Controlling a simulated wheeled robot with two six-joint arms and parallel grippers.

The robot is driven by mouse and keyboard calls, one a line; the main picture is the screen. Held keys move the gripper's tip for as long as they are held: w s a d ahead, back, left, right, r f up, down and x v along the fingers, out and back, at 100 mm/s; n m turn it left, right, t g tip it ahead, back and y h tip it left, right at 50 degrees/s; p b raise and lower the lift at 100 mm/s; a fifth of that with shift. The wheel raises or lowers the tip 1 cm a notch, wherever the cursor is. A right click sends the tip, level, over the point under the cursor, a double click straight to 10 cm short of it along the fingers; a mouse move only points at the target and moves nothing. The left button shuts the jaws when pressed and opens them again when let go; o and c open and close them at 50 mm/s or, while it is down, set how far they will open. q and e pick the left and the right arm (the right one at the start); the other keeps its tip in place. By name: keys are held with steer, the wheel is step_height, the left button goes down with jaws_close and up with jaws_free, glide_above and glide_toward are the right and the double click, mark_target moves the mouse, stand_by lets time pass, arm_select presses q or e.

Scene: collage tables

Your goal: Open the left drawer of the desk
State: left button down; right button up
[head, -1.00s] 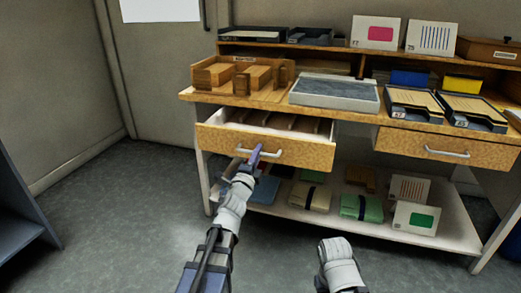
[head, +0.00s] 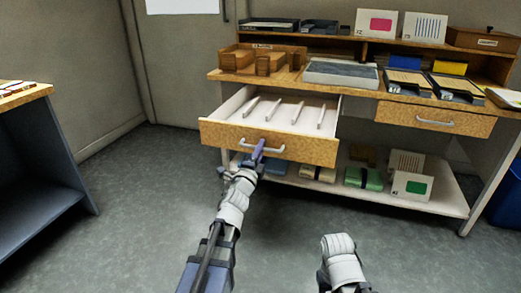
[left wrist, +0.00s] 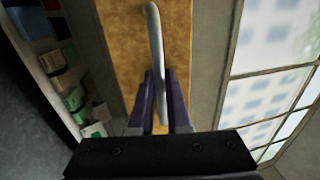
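The desk's left drawer (head: 268,142) is pulled well out, showing its white inside with several dividers. Its silver bar handle (head: 262,148) is on the wooden front; it also shows in the left wrist view (left wrist: 153,30). My left gripper (head: 257,156) is at the handle, with its purple fingers on either side of the bar, and looks shut on it; the left wrist view shows the fingers (left wrist: 161,88) around the handle's lower part. The desk's right drawer (head: 435,117) is shut. My right arm shows at the bottom, but its gripper is not in view.
The desk top (head: 352,88) bears wooden trays (head: 262,62), a grey-topped tray (head: 341,74) and black paper trays. A lower shelf (head: 420,200) holds folded cloths and cards. Another table (head: 40,93) stands at the left. The floor before the desk is clear.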

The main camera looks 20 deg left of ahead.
arm_select(q)
steer(key=shift+s, duration=0.25)
steer(key=c, duration=1.2)
jaws_free()
steer(key=shift+o, duration=0.2)
